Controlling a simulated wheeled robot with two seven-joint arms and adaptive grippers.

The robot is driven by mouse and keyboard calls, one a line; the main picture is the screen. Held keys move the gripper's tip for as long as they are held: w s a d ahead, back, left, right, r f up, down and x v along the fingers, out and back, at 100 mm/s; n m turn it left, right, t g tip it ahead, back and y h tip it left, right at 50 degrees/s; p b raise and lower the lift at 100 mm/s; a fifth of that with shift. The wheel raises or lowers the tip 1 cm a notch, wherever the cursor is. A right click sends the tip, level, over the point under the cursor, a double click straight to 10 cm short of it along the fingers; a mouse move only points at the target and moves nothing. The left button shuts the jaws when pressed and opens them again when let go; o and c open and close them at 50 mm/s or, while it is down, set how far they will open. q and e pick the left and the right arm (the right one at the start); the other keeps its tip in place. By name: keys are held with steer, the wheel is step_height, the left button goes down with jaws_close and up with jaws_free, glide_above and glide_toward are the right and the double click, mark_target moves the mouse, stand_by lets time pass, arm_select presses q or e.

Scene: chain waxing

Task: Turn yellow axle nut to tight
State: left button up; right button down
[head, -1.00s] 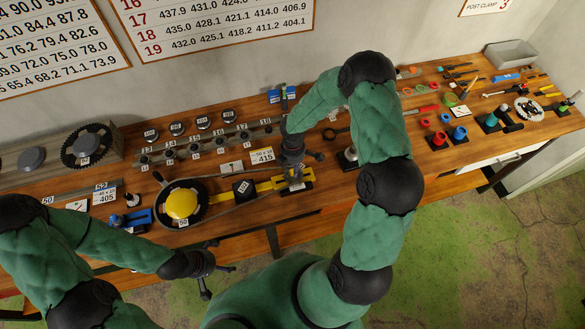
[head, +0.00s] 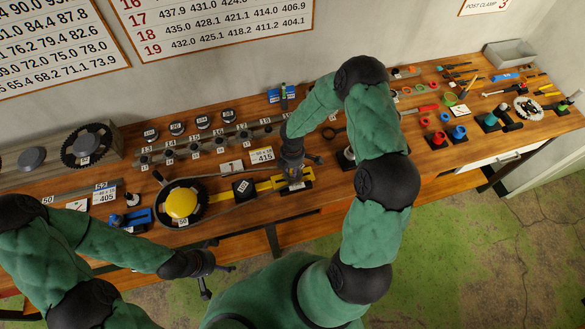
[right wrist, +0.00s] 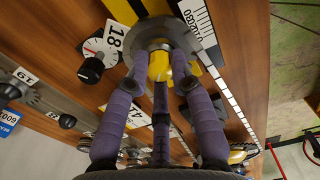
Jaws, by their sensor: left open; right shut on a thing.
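The yellow axle nut (right wrist: 160,66) shows in the right wrist view, on a round grey part (right wrist: 150,32) at the end of a yellow-and-black bar. My right gripper (right wrist: 163,72) is shut on the nut, with its purple-grey fingers around it. In the head view, my right gripper (head: 294,178) points down at the right end of the yellow bar (head: 266,187), and the nut is hidden there. The nut's tightness cannot be seen. My left gripper (head: 216,268) is open and empty in front of the bench's front edge.
A yellow dome (head: 181,203) in a black ring stands at the bar's left end, with a chain around it. A "415" card (head: 262,156) and numbered parts (head: 195,145) stand behind. A dial card and knob (right wrist: 92,68) lie near the nut. Coloured tools (head: 460,133) fill the right side.

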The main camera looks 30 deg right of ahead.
steer(key=shift+b, duration=0.35)
stand_by(0.3)
steer(key=shift+f+m+b, duration=0.1)
steer(key=shift+m+b, duration=0.4)
steer(key=shift+m, duration=0.1)
steer(key=m+b, duration=0.6)
steer(key=b, duration=0.1)
steer(key=shift+f+m, duration=0.1)
steer(key=shift+m, duration=0.2)
steer(key=shift+m+b, duration=1.85)
steer(key=shift+m, duration=0.05)
steer(key=shift+r, duration=0.2)
steer(key=c, duration=1.1)
jaws_free()
steer(key=shift+o, duration=0.2)
